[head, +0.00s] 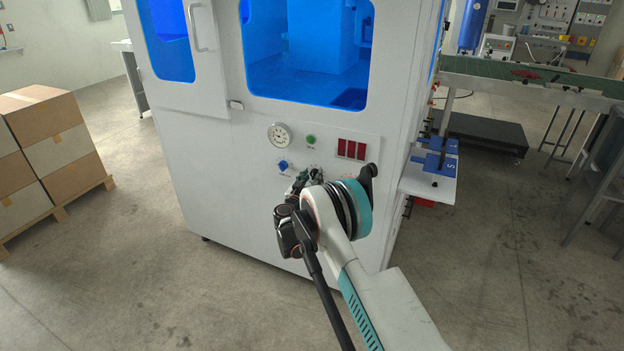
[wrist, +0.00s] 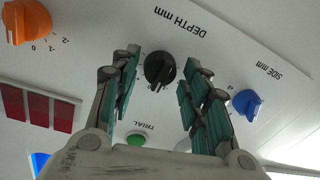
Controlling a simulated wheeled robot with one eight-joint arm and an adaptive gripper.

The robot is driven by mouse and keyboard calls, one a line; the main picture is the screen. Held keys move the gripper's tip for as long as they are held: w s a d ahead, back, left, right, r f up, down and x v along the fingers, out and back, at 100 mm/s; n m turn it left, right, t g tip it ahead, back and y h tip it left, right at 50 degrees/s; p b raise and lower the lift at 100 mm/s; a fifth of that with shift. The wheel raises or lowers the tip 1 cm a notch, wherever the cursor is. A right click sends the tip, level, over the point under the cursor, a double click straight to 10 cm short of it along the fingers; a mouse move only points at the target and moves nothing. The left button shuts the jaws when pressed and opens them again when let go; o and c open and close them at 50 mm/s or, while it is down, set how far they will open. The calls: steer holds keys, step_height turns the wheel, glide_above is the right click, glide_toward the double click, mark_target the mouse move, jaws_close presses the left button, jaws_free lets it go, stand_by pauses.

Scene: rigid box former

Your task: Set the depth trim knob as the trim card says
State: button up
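The depth trim knob (wrist: 159,69) is black and sits below the printed words "DEPTH mm" in the wrist view, where the lettering is upside down. My gripper (wrist: 158,76) is open, with one green-padded finger on each side of the knob and a visible gap to each. The knob's exact setting is too small to read. In the head view, my gripper (head: 311,176) is at the white machine's front panel and largely hides the knob. I cannot make out a trim card in either view.
A blue knob (wrist: 247,103) marked "SIDE mm" and an orange knob (wrist: 27,22) flank the black one. A green button (wrist: 136,139) marked "TRIAL" and red panels (wrist: 38,107) are nearby. A gauge (head: 280,135) is above. Stacked boxes (head: 52,150) stand left; floor between is clear.

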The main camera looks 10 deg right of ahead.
steer(key=c, duration=0.6)
steer(key=shift+n, duration=0.3)
steer(key=shift+a+n, duration=0.1)
steer(key=shift+n, duration=2.9)
steer(key=o, duration=1.1)
